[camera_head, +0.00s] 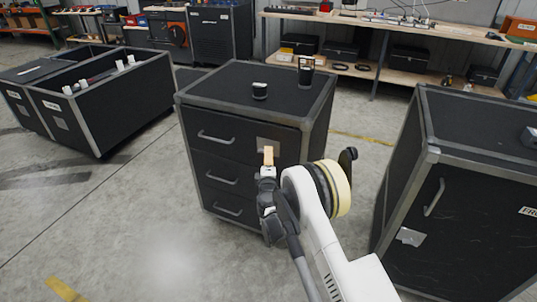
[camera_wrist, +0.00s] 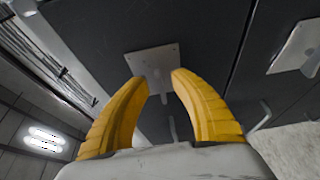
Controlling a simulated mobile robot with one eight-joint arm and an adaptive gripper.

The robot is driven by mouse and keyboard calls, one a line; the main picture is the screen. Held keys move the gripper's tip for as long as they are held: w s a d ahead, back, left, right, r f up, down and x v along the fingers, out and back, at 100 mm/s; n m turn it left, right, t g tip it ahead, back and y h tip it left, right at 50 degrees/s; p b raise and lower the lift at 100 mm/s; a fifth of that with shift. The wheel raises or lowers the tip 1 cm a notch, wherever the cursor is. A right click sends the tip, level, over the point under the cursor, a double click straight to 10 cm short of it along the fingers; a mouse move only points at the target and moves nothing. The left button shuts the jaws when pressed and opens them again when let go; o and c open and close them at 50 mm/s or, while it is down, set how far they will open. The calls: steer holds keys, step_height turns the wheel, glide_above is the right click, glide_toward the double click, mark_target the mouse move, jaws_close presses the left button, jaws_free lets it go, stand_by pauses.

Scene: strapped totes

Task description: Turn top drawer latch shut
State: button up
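The black cabinet (camera_head: 254,92) with three drawers stands in the middle of the head view. Its top drawer (camera_head: 226,132) looks closed and has a pale bar handle (camera_head: 216,138). A grey latch plate (camera_head: 281,141) is at the right of that drawer's front, partly hidden by my gripper (camera_head: 268,156). In the wrist view, the latch plate (camera_wrist: 152,60) lies just beyond the fingertips, with a grey lever-like piece (camera_wrist: 171,127) seen between the fingers. My gripper (camera_wrist: 160,77) is open, its two yellow fingers apart and holding nothing. Contact with the latch cannot be told.
Another black cabinet (camera_head: 470,200) stands close on the right. An open black tote (camera_head: 110,110) is at left. Floor in front is clear.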

steer(key=s, duration=0.6)
steer(key=shift+d, duration=0.15)
steer(key=shift+s, duration=0.1)
steer(key=s+d+r+m+g+h, duration=0.25)
steer(key=d+r+m, duration=0.25)
steer(key=d+r, duration=0.45)
steer(key=s+d+r+m+g+h, duration=0.25)
steer(key=d+r+m, duration=0.25)
steer(key=d+r, duration=0.45)
steer(key=s+d+r+m+g, duration=0.1)
steer(key=s+d+r+m, duration=0.15)
steer(key=s, duration=0.55)
steer(key=s+d+r+m+g, duration=0.2)
steer(key=s+d+r, duration=0.1)
steer(key=s, duration=0.4)
steer(key=s+f+m+g+y, duration=0.1)
steer(key=s+f+m+y, duration=0.1)
steer(key=s, duration=0.9)
steer(key=s+a+f+m+g+y, duration=0.1)
steer(key=s+f+m+y, duration=0.1)
steer(key=s, duration=0.9)
steer(key=shift+s+g, duration=0.3)
steer(key=shift+g, duration=0.1)
